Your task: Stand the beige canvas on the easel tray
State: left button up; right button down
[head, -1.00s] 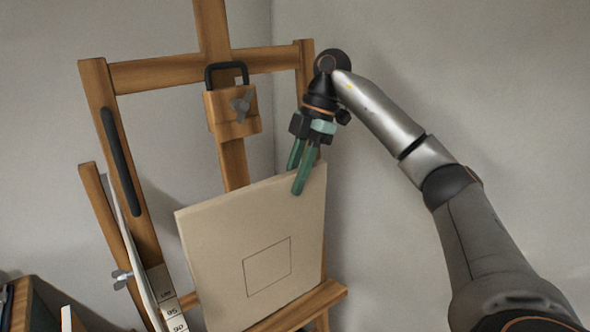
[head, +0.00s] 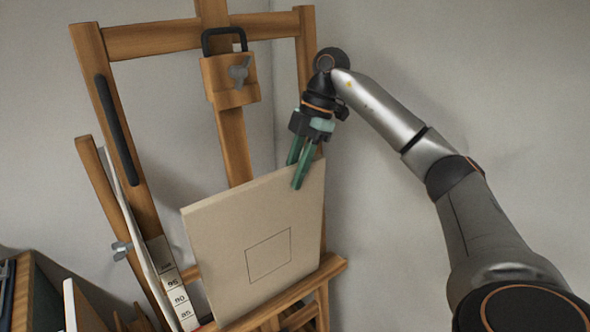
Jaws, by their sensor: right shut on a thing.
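The beige canvas (head: 225,245) is upright in front of the wooden easel (head: 95,75), tilted a little, with a thin dark square outline on its face. My right gripper (head: 298,178), with green fingers, is shut on the canvas's top edge near its upper right corner. I cannot tell whether the canvas's lower edge touches the tray. My left gripper is not in view.
The easel's upper clamp block (head: 234,97), with a black handle and wing knob, sits on the mast above the canvas. A numbered strip (head: 178,298) stands at the easel's left leg. Several items (head: 40,295) fill the lower left corner. Bare wall is at the right.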

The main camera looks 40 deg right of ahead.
jog(key=shift+f, duration=0.5)
dwell(0.3)
jog(key=c, duration=0.6)
grip_release()
jog(key=shift+c, duration=0.2)
jog(key=shift+s, duration=0.1)
jog(key=p+v, duration=0.1)
jog(key=v, duration=0.7)
jog(key=shift+r, duration=0.1)
jog(key=shift+v, duration=2.15)
jog(key=shift+s, duration=0.15)
